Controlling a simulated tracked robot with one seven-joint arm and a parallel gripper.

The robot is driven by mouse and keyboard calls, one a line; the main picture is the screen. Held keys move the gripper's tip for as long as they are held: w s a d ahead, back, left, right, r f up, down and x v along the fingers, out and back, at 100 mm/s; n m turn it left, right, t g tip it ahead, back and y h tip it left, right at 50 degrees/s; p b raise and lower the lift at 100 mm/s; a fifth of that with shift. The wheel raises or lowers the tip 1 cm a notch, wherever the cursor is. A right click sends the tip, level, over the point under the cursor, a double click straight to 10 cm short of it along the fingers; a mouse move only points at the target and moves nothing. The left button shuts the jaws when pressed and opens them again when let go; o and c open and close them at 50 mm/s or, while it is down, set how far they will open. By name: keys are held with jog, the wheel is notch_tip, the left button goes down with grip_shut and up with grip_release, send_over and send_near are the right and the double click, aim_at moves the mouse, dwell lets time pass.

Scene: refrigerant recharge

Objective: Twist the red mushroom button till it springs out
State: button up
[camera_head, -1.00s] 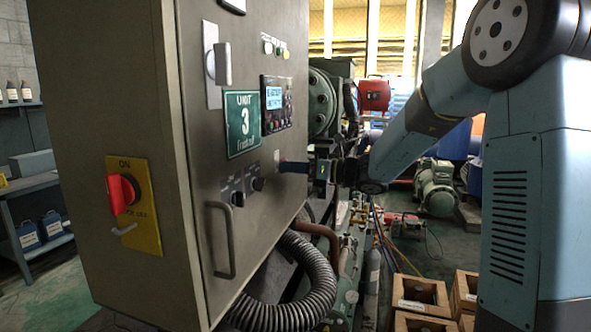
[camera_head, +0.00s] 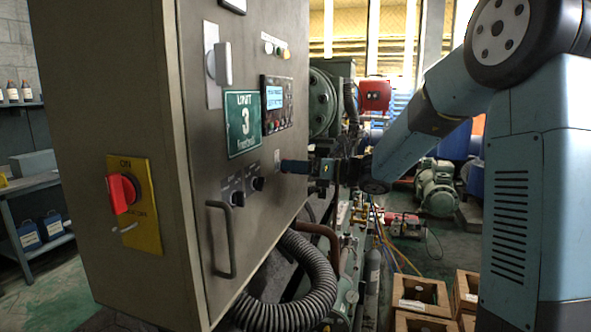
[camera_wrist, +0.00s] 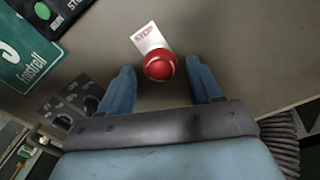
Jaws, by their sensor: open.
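The red mushroom button (camera_wrist: 159,66) stands out from the grey cabinet door in the wrist view, beside a white STOP label (camera_wrist: 147,36). My gripper (camera_wrist: 161,82) is open, with one blue finger on each side of the button and a gap showing on both sides. The fingertips reach about level with the button in the picture; I see no contact. In the head view my gripper (camera_head: 283,166) is at the cabinet door, right of the dark knobs, and it hides the button there.
The cabinet door (camera_head: 215,110) carries a green Unit 3 sign (camera_head: 242,123), a display panel (camera_head: 277,102), two dark selector knobs (camera_head: 258,183) and a handle (camera_head: 222,240). A red rotary switch (camera_head: 122,193) is on the cabinet's side. A corrugated hose (camera_head: 315,275) runs below.

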jog(key=v, duration=0.8)
jog(key=shift+d, duration=0.2)
jog(key=shift+s+r, duration=0.1)
jog(key=shift+s, duration=0.05)
jog(key=s+a+f+n+g+h, duration=0.15)
jog(key=s+n+h, duration=0.25)
jog(key=s+n, duration=0.4)
jog(key=s+f+n+g+h, duration=0.3)
jog(key=s+n+h, duration=0.15)
jog(key=s, duration=0.55)
jog(key=s+d+n+t+h, duration=0.4)
jog(key=s+d+n+h, duration=0.4)
jog(key=s+d+n, duration=0.4)
jog(key=shift+s+d+n, duration=0.2)
jog(key=shift+d+n, duration=0.75)
jog(key=shift+n, duration=0.1)
jog(key=shift+h, duration=0.25)
jog(key=shift+c, duration=0.3)
